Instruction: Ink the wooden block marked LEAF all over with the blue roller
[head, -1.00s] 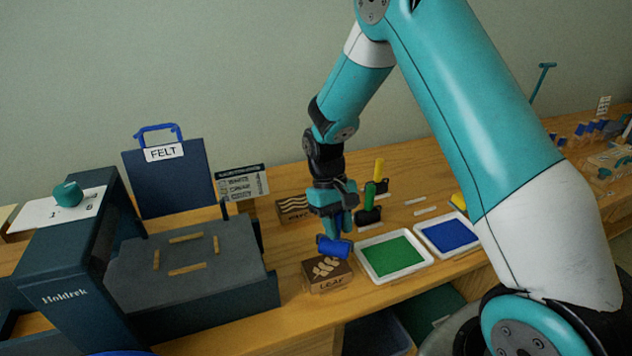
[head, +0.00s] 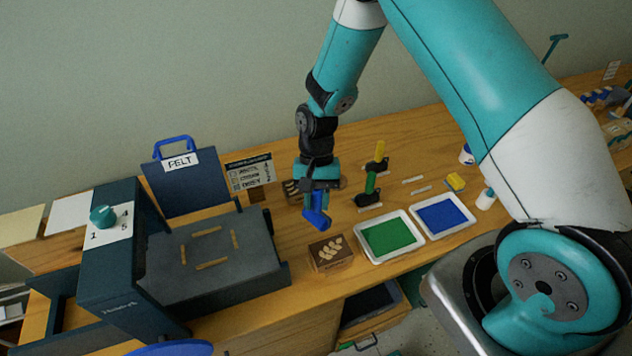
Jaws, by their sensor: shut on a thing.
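The wooden block marked LEAF (head: 330,255) sits on the table in the head view, brown with a pale leaf pattern on top. No blue shows on that pattern. Its front lettering is too small to read now. My gripper (head: 319,194) is shut on the blue roller (head: 316,219) and holds it above and behind the block, apart from it. The roller hangs with its blue head low, slightly tilted. The gripper hides most of its handle. The tray with blue ink (head: 474,218) lies to the right, beyond the tray with green ink (head: 368,257).
A dark press (head: 130,265) with a grey bed stands left of the block. Behind my gripper is another block with wavy lines (head: 291,190), partly hidden. Green (head: 370,188) and yellow (head: 379,152) rollers stand behind the green tray. A yellow sponge (head: 455,182) lies farther right.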

